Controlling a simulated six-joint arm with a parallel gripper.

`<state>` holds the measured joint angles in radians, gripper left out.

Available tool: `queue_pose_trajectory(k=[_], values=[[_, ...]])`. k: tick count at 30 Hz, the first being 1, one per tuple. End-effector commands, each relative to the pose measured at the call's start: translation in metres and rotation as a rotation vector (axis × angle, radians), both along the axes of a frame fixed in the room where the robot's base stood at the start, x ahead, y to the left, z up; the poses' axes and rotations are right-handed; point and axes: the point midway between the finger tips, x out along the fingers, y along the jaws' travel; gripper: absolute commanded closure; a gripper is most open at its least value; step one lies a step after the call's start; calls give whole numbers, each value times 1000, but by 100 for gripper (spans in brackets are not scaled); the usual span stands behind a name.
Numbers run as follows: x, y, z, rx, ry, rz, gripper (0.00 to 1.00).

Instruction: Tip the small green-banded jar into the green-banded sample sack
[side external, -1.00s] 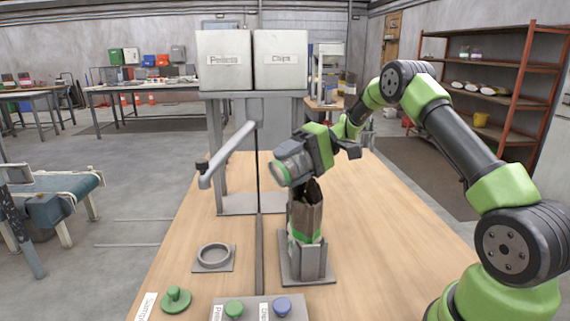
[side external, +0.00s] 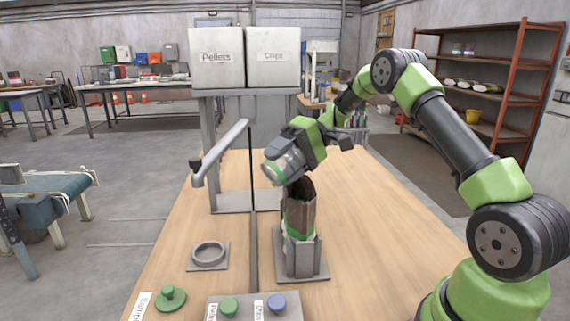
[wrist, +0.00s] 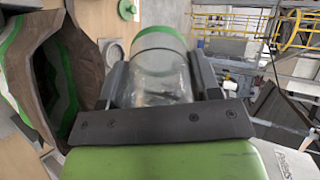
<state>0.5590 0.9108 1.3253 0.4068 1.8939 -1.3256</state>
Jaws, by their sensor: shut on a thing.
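My gripper (side external: 290,158) is shut on a small clear jar (side external: 279,168) with a green band at its outer end. It holds the jar tilted, that end pointing down and left, just above the sack. In the wrist view the jar (wrist: 162,72) lies between the two dark fingers, and its contents are unclear. The sample sack (side external: 299,213), brown with a green band low down, stands upright in a grey holder (side external: 302,262). Its open mouth (wrist: 68,85) shows left of the jar in the wrist view. Whether anything is passing into it cannot be told.
A grey ring stand (side external: 208,255), a green knob (side external: 170,298) and a panel with green and blue buttons (side external: 254,307) are on the near bench. The right bench is clear.

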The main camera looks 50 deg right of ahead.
Motion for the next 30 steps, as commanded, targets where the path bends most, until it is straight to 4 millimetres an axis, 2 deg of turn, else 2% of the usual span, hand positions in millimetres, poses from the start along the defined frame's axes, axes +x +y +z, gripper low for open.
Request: queue_pose_trajectory(k=[3,10,21,30], values=[[3,-2,4,-125,11,-30,72],[6,-2,6,-292,37,-54,72],[12,21,2,-777,147,-38,72],[15,31,-2,-955,197,-42,72]])
